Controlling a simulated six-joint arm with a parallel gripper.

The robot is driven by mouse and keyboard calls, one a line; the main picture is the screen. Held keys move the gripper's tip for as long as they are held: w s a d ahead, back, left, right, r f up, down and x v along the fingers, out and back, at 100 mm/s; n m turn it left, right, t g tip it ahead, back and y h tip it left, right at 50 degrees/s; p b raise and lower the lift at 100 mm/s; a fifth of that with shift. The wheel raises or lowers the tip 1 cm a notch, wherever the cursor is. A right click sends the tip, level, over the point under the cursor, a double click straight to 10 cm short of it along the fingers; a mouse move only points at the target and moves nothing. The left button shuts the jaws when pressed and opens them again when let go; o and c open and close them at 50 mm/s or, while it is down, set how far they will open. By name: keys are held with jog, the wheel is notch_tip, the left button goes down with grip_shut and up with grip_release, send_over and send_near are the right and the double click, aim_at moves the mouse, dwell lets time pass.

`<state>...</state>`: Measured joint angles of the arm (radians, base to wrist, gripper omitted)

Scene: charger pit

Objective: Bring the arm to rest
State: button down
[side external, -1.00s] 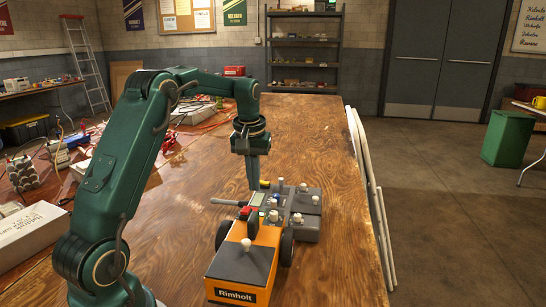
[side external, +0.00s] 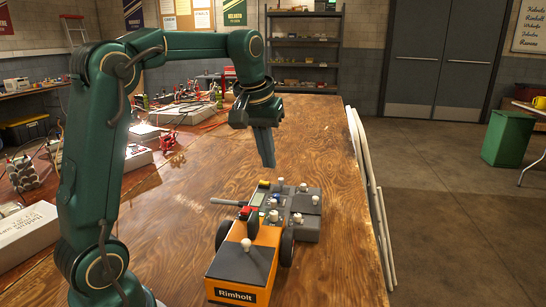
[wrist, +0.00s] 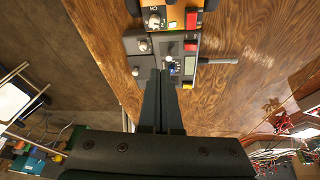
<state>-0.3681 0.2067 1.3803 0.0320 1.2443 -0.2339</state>
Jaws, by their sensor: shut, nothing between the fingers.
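My gripper (side external: 267,163) points down and slightly tilted in the side external view. Its two dark fingers are together with nothing between them. The fingertips are in the air, apart from and above the far end of a charger unit. The unit has an orange box marked Rimholt (side external: 243,270) in front and a grey control panel (side external: 305,219) behind it. In the wrist view the shut fingers (wrist: 164,75) overlap part of the grey panel (wrist: 135,45), hiding some of it. A red button and a small green light show on the unit there.
The wooden table (side external: 335,250) is clear around the unit. White pipes (side external: 368,180) lean along its right edge. Cables, small parts and a white box (side external: 28,235) crowd the left side. A grey shelf (side external: 305,50) stands at the back, a green bin (side external: 507,138) at the right.

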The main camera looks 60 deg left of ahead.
jog(key=s+d+r+m+t, duration=0.2)
jog(key=s+d+m, duration=0.1)
jog(key=s+d, duration=0.55)
jog(key=s+d+f+m+h, duration=0.1)
jog(key=s+d+f+m, duration=0.2)
jog(key=s+f, duration=0.4)
jog(key=shift+s+d+m+h, duration=0.3)
jog(key=shift+d+m, duration=0.1)
jog(key=shift+d, duration=0.25)
